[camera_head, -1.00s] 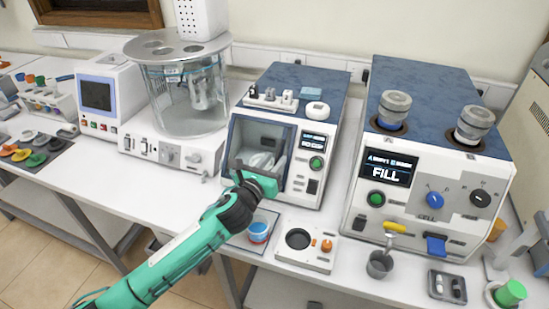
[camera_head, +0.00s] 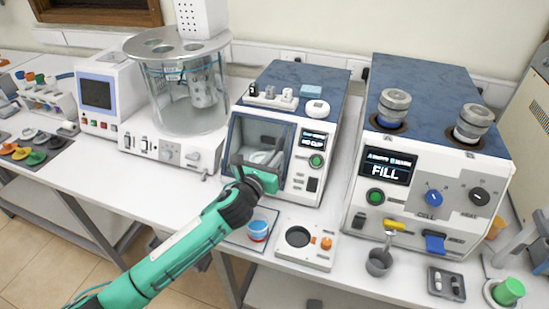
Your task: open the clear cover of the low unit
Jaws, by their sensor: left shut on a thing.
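The low unit (camera_head: 312,178) stands in the middle of the bench, white with a blue marbled top. Its clear cover (camera_head: 262,130) is a dark-framed pane over the front recess, and pale parts show through it. Whether the cover is slightly raised is hard to tell. My left gripper (camera_head: 256,174) is at the cover's lower front edge, shut on the cover. The gripper hides the exact spot of the hold. My right gripper is not in view.
A glass bath (camera_head: 185,95) stands to the left. A larger unit reading FILL (camera_head: 425,200) stands to the right.

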